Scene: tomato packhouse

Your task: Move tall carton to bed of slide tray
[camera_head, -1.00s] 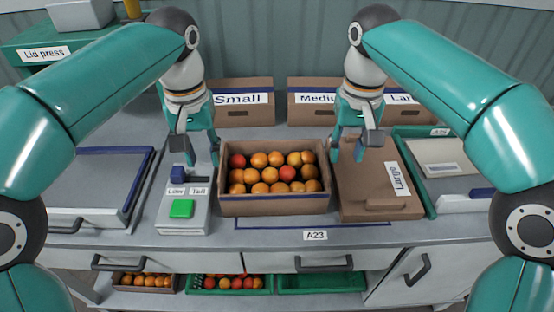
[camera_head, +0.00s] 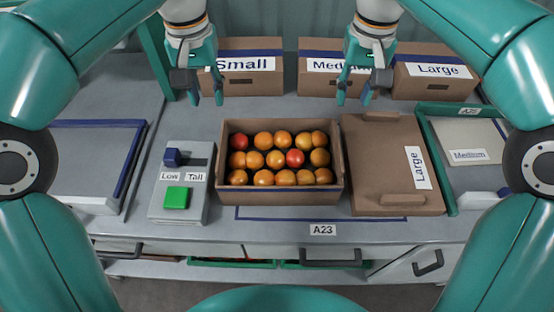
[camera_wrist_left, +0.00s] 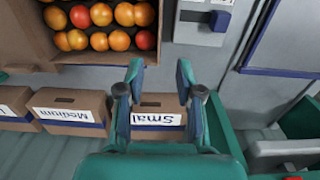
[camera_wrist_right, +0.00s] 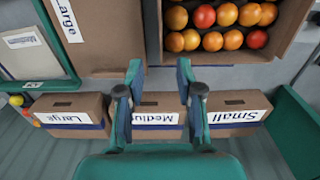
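An open brown carton (camera_head: 280,198) filled with tomatoes stands upright at the middle of the bench. It also shows in the left wrist view (camera_wrist_left: 22,44) and the right wrist view (camera_wrist_right: 225,55). A grey flat bed with a blue edge (camera_head: 90,165), seemingly the slide tray, lies empty at the left. My left gripper (camera_head: 205,97) is open and empty behind the carton's left side, before the Small box. My right gripper (camera_head: 353,97) is open and empty behind its right side, before the Medium box. Neither gripper touches the carton.
A control box (camera_head: 180,185) with a Low/Tall lever and green button stands between bed and carton. A flat brown piece marked Large (camera_head: 380,165) lies close at the carton's right. Small (camera_head: 240,85), Medium (camera_head: 318,85) and Large (camera_head: 430,85) boxes line the back. A green tray (camera_head: 430,150) is at the right.

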